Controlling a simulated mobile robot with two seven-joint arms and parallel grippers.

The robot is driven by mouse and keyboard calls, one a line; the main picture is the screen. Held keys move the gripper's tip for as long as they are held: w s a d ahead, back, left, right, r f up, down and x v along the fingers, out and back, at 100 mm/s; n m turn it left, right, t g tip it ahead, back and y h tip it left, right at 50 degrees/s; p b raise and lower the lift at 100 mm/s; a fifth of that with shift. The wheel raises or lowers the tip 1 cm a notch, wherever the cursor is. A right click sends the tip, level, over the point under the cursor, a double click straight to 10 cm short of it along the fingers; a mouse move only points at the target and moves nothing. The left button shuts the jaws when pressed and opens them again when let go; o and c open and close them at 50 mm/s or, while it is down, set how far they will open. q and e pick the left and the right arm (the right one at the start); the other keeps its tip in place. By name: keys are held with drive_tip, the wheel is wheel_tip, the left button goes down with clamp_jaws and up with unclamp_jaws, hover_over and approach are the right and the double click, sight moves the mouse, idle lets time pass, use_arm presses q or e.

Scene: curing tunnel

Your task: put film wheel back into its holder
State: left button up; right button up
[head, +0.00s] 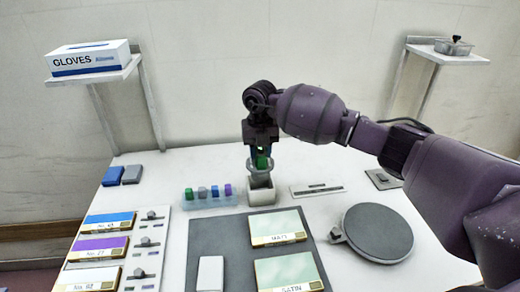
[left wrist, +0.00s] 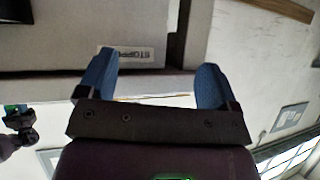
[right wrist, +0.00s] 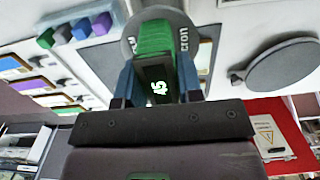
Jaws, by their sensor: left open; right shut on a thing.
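My right gripper (head: 262,153) is shut on the film wheel. The film wheel (head: 262,163) has a green grip and a grey disc. The right wrist view shows the wheel's green grip (right wrist: 153,38) between the fingers, marked "45", with the lettered grey disc behind it. In the head view the wheel is right over the pale block-shaped holder (head: 262,193). I cannot tell whether the disc touches the holder or is partly inside it. My left gripper (left wrist: 157,65) is open and empty in the left wrist view, and is outside the head view.
A rack of coloured blocks (head: 209,197) stands just left of the holder. A round grey plate (head: 378,232) is at the right. A dark mat (head: 232,243) with sample cards lies in front. Labelled panels (head: 103,222) are at the left, and a glove box (head: 90,58) sits on a shelf.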

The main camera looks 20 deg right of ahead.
use_arm(q)
drive_tip(key=shift+f, duration=0.35)
use_arm(e)
drive_tip(key=shift+f, duration=0.55)
use_arm(q)
drive_tip(key=shift+s+f+b, duration=0.35)
drive_tip(key=shift+f+b, duration=0.05)
drive_tip(key=shift+b, duration=0.05)
use_arm(e)
drive_tip(key=shift+f, duration=0.5)
use_arm(q)
drive_tip(key=shift+w+f+b, duration=0.2)
drive_tip(key=shift+f+b, duration=0.25)
use_arm(e)
drive_tip(key=shift+f, duration=1)
use_arm(q)
drive_tip(key=shift+s+f, duration=0.15)
drive_tip(key=shift+f, duration=0.2)
use_arm(e)
drive_tip(key=shift+f, duration=0.6)
use_arm(q)
drive_tip(key=shift+s+f+b, duration=0.2)
drive_tip(key=shift+f+b, duration=0.05)
drive_tip(key=shift+b, duration=0.1)
use_arm(e)
drive_tip(key=shift+f, duration=0.3)
use_arm(q)
drive_tip(key=shift+f, duration=0.15)
use_arm(e)
drive_tip(key=shift+f, duration=0.3)
